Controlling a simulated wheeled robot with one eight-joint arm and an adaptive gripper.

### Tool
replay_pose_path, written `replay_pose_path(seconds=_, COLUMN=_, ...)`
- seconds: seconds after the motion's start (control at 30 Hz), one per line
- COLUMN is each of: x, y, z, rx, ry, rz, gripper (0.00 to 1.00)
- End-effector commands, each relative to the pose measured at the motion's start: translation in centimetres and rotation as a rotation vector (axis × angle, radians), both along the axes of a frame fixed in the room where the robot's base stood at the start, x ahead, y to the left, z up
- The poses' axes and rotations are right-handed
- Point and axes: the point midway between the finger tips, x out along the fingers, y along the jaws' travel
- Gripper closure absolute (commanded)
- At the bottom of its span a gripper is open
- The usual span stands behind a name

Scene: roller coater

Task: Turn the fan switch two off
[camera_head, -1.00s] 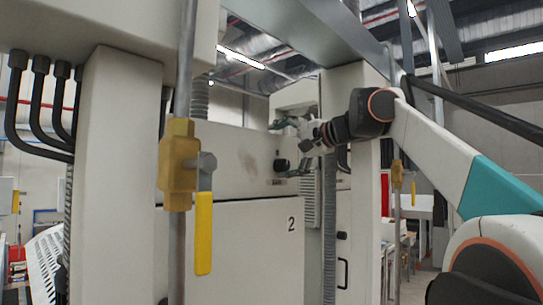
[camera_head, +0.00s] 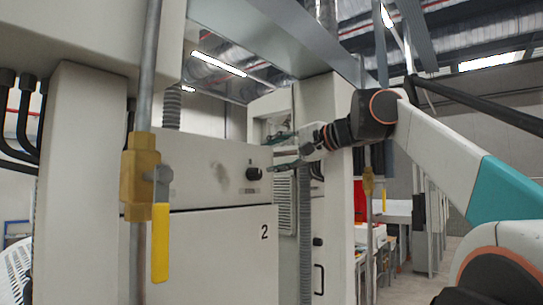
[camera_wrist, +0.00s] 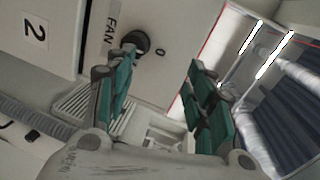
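The fan switch is a round black knob (camera_head: 254,173) on the pale cabinet panel above the door marked 2. My gripper (camera_head: 270,155) is open and empty, with teal-padded fingers. In the head view it is just right of the knob and slightly higher. In the wrist view the fingers of my gripper (camera_wrist: 160,58) are spread wide. The left fingertip partly overlaps the knob's lower edge in the picture; contact cannot be told.
A vertical pipe with a yellow valve and handle (camera_head: 160,242) stands in front of the cabinet at left. A pale post (camera_head: 325,180) stands behind my gripper. A second pipe with a yellow valve (camera_head: 368,182) is at right. Tables and open floor lie beyond it.

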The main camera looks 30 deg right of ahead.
Motion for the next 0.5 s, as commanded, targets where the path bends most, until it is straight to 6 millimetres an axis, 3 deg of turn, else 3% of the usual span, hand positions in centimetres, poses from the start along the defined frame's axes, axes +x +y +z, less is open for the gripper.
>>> replay_pose_path(seconds=0.5, x=-3.1, y=-1.1, z=-0.1, rx=0.000, ry=0.001, rz=0.000, gripper=0.51)
